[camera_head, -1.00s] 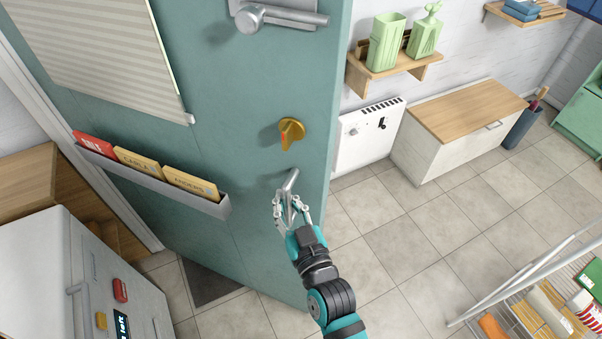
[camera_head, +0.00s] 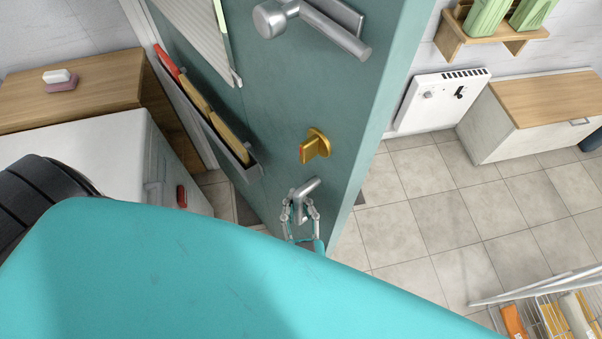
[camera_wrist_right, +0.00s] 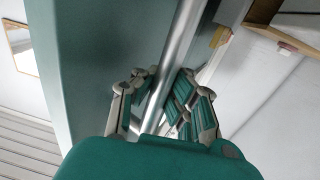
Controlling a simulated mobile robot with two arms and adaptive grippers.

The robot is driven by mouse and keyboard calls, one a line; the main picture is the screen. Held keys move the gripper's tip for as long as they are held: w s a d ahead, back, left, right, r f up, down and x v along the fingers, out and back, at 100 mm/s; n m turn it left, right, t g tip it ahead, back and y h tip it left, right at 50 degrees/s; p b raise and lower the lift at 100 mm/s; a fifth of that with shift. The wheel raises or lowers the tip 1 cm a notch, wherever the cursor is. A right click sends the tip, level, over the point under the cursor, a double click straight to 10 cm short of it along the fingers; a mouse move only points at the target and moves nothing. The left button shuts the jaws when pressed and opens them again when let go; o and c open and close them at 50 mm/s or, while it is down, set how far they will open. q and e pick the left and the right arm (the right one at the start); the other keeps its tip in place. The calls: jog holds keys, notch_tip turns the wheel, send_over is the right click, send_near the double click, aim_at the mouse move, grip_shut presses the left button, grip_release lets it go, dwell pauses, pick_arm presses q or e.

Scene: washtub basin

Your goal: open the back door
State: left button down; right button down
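The teal door (camera_head: 375,110) stands at an angle in the middle of the head view, its long free edge showing on the right. My right gripper (camera_head: 301,205) is at this lower handle. In the right wrist view, its fingers (camera_wrist_right: 163,95) lie on both sides of the metal bar (camera_wrist_right: 176,65) and look closed around it. My teal arm link hides the lower part of the door. My left gripper is not in view.
A white cabinet (camera_head: 95,150) stands close on the left, beside a wooden top (camera_head: 70,95). Grey floor tiles (camera_head: 440,210) lie clear to the right. A white heater (camera_head: 437,103), a wood-topped chest (camera_head: 550,98) and a wire rack (camera_head: 540,285) stand on that side.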

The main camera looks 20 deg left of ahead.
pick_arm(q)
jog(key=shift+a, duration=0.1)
pick_arm(e)
jog(key=shift+d+f, duration=0.2)
jog(key=shift+f, duration=0.1)
jog(key=c, duration=1.9)
grip_release()
jog(key=shift+s, duration=0.1)
jog(key=shift+o, duration=1.2)
jog(key=shift+s+d+r, duration=0.1)
jog(key=shift+d, duration=0.1)
jog(key=o, duration=0.4)
jog(key=shift+s+d+r, duration=0.1)
jog(key=shift+d+r, duration=0.05)
jog(key=shift+d, duration=0.1)
jog(key=shift+a, duration=0.3)
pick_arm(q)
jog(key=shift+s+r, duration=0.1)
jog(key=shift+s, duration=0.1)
pick_arm(e)
jog(key=v, duration=1.2)
